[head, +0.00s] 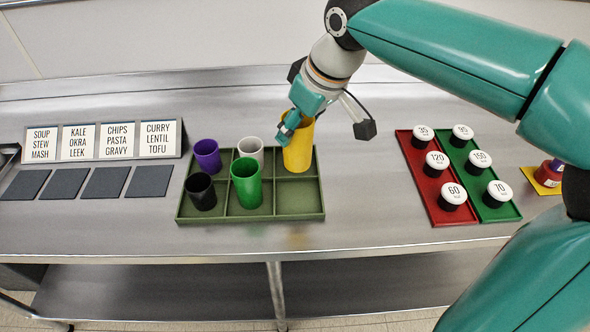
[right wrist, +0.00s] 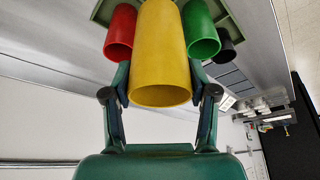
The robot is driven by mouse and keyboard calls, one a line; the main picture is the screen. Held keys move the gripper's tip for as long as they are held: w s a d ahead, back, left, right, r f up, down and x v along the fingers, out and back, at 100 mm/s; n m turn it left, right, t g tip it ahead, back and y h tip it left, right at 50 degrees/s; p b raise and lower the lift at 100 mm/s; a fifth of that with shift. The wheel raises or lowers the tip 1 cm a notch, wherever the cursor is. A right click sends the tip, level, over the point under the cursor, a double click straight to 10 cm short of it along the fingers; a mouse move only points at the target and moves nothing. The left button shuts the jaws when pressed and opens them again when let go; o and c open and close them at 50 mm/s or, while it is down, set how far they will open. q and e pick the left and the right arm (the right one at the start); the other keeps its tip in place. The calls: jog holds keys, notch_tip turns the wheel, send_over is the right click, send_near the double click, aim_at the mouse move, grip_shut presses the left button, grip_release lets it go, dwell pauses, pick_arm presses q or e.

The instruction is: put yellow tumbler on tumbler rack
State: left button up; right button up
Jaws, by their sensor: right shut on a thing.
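The yellow tumbler (head: 298,152) is upright at the back right part of the green tumbler rack (head: 297,209). My right gripper (head: 290,124) is shut on its upper part. I cannot tell whether its base touches the rack. In the right wrist view the yellow tumbler (right wrist: 161,60) is between the fingers of my right gripper (right wrist: 161,93). The rack also holds a purple (head: 207,155), a white (head: 250,148), a black (head: 200,192) and a green tumbler (head: 246,184). A red tumbler (right wrist: 121,32) shows only in the right wrist view. My left gripper is out of view.
The rack's front right compartment looks empty. Labelled menu cards (head: 157,140) and dark square pads (head: 149,181) are at the left. Red (head: 421,188) and green (head: 507,210) trays with white-topped shakers stand at the right. The counter between rack and trays is clear.

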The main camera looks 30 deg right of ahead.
aim_at(308, 155)
notch_tip(308, 155, down, 11)
jog(key=shift+f+b, duration=0.15)
jog(key=shift+b, duration=0.25)
jog(key=o, duration=1.2)
jog(key=shift+f, duration=0.1)
jog(key=shift+c, duration=0.2)
jog(key=v, duration=1.2)
jog(key=shift+s+p, duration=0.15)
jog(key=shift+p, duration=0.2)
